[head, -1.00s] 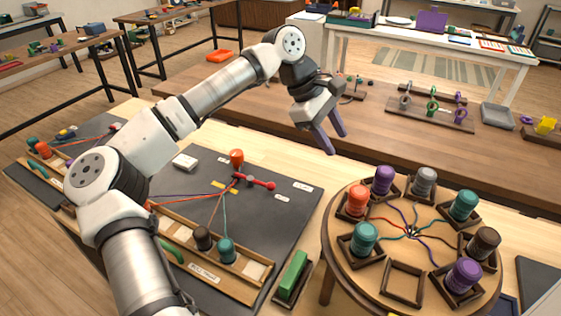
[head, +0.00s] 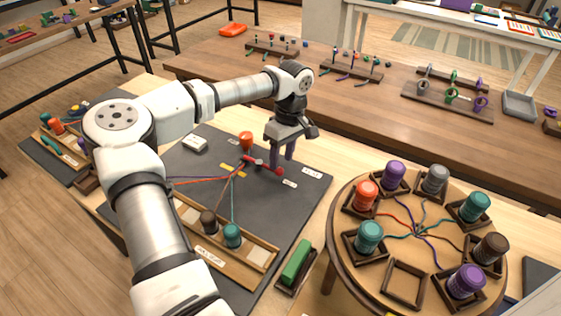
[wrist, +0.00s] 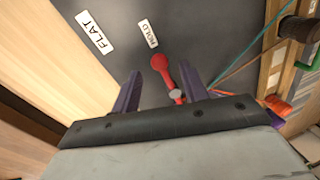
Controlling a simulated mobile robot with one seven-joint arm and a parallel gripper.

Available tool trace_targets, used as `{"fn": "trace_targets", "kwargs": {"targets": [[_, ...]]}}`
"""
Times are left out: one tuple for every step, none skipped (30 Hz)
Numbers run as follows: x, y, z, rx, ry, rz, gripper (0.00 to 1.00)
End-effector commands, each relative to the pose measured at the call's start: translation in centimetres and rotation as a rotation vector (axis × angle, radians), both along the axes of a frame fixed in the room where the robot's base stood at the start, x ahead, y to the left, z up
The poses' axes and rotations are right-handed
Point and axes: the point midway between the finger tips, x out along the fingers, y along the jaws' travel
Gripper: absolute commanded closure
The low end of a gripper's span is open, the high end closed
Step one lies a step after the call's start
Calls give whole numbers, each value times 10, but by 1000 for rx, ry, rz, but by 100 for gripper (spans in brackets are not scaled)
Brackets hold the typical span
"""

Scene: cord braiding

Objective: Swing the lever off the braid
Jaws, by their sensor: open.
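The red lever (head: 264,166) lies low on the dark board, its round knob toward the right in the head view. In the wrist view the lever's red knob (wrist: 158,62) lies ahead of my fingers, and its grey joint is between them. My gripper (head: 282,161) is open, fingers pointing down just above the lever; contact cannot be told. It also shows in the wrist view (wrist: 162,82). Cords (head: 205,181) in red, purple and teal converge near the lever's left end. The braid itself is not clear there.
An orange spool (head: 246,140) stands close behind the lever. A wooden tray (head: 262,256) with brown and teal spools lies in front. A round braiding stand (head: 335,237) with several spools is to the right. A green block (head: 297,262) sits between them.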

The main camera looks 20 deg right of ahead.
Motion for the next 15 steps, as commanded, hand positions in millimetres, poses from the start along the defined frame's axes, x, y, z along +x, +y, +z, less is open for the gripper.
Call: {"fn": "trace_targets", "kwargs": {"targets": [[-2, 1, -6, -1, 2, -2, 56], [-2, 2, -11, -1, 2, -2, 56], [-2, 3, -16, 0, 3, -2, 56], [-2, 3, -19, -1, 2, -1, 56], [-2, 4, -22, -1, 1, -1, 56], [-3, 4, -26, -1, 1, -1, 56], [-3, 5, -28, -1, 1, -1, 56], [-3, 5, -29, -1, 1, -1, 56], [-3, 5, -31, -1, 1, -1, 56], [-3, 5, -32, -1, 1, -1, 56], [-3, 5, -33, -1, 1, -1, 56], [-3, 5, -33, -1, 1, -1, 56], [-3, 5, -33, -1, 0, -1, 56], [-3, 6, -33, -1, 0, -1, 56], [-3, 5, -33, -1, 0, -1, 56]]}}
